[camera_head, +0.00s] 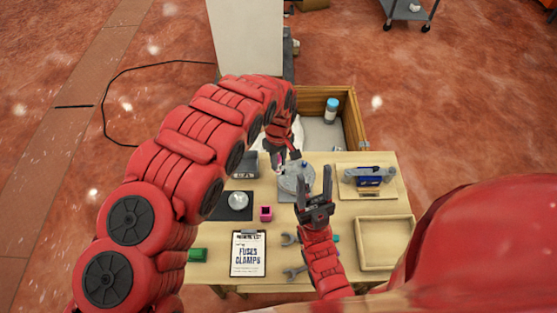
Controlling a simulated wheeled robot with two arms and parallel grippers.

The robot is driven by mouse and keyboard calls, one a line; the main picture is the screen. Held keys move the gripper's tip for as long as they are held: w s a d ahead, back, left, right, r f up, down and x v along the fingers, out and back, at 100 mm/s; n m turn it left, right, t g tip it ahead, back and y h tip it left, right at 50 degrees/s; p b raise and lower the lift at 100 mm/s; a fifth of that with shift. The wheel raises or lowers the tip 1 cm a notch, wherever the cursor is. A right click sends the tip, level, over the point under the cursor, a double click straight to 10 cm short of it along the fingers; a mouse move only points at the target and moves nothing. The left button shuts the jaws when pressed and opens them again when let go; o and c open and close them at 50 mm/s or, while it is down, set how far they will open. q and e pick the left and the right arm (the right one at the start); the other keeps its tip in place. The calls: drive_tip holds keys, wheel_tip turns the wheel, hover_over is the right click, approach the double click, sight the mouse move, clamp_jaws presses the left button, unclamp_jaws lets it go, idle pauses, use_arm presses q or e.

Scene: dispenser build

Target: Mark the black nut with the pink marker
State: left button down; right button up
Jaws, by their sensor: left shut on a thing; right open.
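I cannot make out the black nut for certain; the grippers cover part of the plate.
A clear round dish (238,200) lies on a dark mat. An empty wooden tray (385,243) and a blue device (369,177) are right. A wooden crate (352,122) stands behind.

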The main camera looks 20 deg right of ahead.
use_arm(q)
drive_tip(key=shift+f+b, duration=0.35)
drive_tip(key=shift+f, duration=0.2)
drive_tip(key=shift+r, duration=0.15)
idle(0.4)
drive_tip(key=shift+r+p, duration=0.5)
drive_tip(key=shift+r, duration=1.3)
drive_tip(key=shift+r+p, duration=0.5)
drive_tip(key=shift+r, duration=0.6)
